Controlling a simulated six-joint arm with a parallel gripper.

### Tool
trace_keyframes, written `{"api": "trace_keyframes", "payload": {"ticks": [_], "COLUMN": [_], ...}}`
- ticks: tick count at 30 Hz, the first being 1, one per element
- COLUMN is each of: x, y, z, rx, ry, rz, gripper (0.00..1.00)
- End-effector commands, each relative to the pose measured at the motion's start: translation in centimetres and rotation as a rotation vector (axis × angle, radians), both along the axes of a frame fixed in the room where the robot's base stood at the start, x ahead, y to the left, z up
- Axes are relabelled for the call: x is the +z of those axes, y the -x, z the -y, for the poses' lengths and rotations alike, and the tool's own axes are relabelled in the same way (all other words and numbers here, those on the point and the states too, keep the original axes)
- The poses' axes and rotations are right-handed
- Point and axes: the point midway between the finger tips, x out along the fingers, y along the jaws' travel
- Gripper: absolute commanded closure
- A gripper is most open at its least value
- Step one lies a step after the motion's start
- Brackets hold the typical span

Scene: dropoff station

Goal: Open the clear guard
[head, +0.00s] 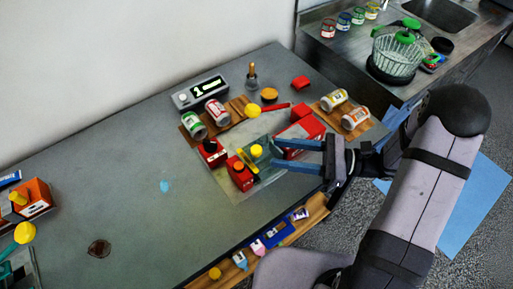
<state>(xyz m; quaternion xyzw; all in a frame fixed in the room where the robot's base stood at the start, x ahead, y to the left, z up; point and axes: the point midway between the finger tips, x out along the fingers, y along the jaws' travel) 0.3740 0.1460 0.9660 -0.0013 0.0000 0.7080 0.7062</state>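The clear guard (264,158) appears to be the greenish see-through piece among the red blocks in the middle of the grey table. Its outline is faint, and I cannot tell how far it is raised or whether it is shut. A yellow knob (256,150) shows at it, with a yellow bar (246,169) close by. My gripper (273,152) reaches in from the right with its two blue fingers apart. The fingertips are at the right side of the guard, near the yellow knob. I cannot tell whether they touch it. Nothing shows held between them.
Red blocks (240,176) stand close around the guard. Cans lie on wooden boards at left (193,125) and right (355,119). A grey display box (200,93) stands behind. The table's left middle (125,200) is mostly clear. A lower shelf (310,213) holds small items at the front edge.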

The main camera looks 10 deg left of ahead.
Motion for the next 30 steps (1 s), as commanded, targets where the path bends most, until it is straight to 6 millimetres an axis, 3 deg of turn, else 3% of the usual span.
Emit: {"api": "trace_keyframes", "payload": {"ticks": [8, 21, 30], "x": [0.1, 0.1, 0.0], "y": [-0.1, 0.0, -0.1], "z": [-0.7, -6.0, -7.3], "rx": [-0.002, 0.001, -0.002], "ry": [-0.004, -0.003, -0.002], "rz": [-0.004, -0.004, -0.003], "gripper": [0.6, 0.6, 0.6]}}
